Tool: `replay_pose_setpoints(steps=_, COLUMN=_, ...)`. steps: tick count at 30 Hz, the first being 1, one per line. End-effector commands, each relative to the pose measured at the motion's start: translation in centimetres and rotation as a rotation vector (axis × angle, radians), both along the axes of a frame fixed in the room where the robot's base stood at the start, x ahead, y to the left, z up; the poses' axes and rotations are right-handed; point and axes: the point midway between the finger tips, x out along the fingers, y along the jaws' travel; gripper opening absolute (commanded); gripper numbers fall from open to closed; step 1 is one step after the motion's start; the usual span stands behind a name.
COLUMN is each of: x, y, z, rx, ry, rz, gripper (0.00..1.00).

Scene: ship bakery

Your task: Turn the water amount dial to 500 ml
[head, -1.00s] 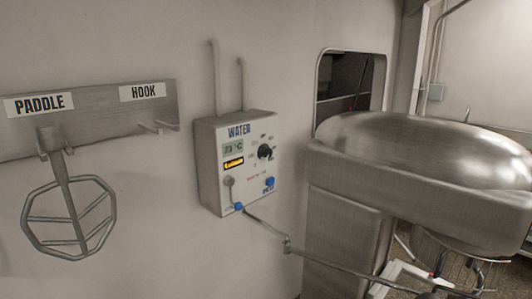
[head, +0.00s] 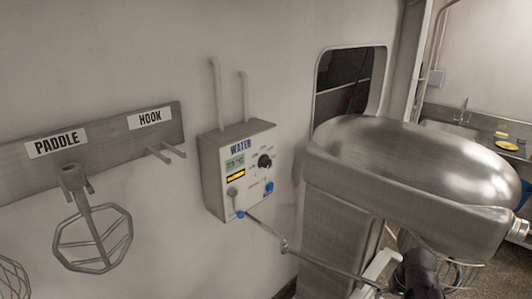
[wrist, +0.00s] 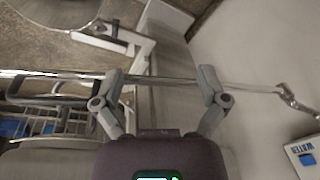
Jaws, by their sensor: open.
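The water amount dial (head: 265,161) is a black round knob on the front of the white WATER box (head: 212,178) on the wall. Small marks ring the dial, too small to read, so its setting cannot be told. The box also has a small display, an orange-lit panel and blue parts near its bottom. In the wrist view a corner of the box (wrist: 306,150) shows at the lower right, with the dial out of sight. My gripper (wrist: 161,82) is open and empty there, away from the box, with a metal pipe passing across near its fingertips.
A thin metal pipe (head: 312,264) runs from the box bottom to the right. A large steel mixer (head: 410,170) stands right of the box. A wire paddle (head: 92,238) hangs on a wall rack (head: 100,150) at left. The wall around the box is mostly clear.

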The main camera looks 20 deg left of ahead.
Motion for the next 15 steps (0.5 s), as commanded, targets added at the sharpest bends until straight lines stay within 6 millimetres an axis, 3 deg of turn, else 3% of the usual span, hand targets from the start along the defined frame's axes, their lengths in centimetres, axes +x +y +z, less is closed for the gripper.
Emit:
replay_pose_setpoints(steps=1, x=0.8, y=0.8, z=1.5, rx=0.021, ry=-0.013, rz=0.025, gripper=0.93)
replay_pose_setpoints(steps=5, x=2.9, y=3.7, z=3.6, rx=0.105, ry=-0.072, rz=0.128, gripper=0.93)
replay_pose_setpoints(steps=15, x=9.1, y=14.3, z=7.6, rx=0.393, ry=-0.331, rz=0.457, gripper=0.93)
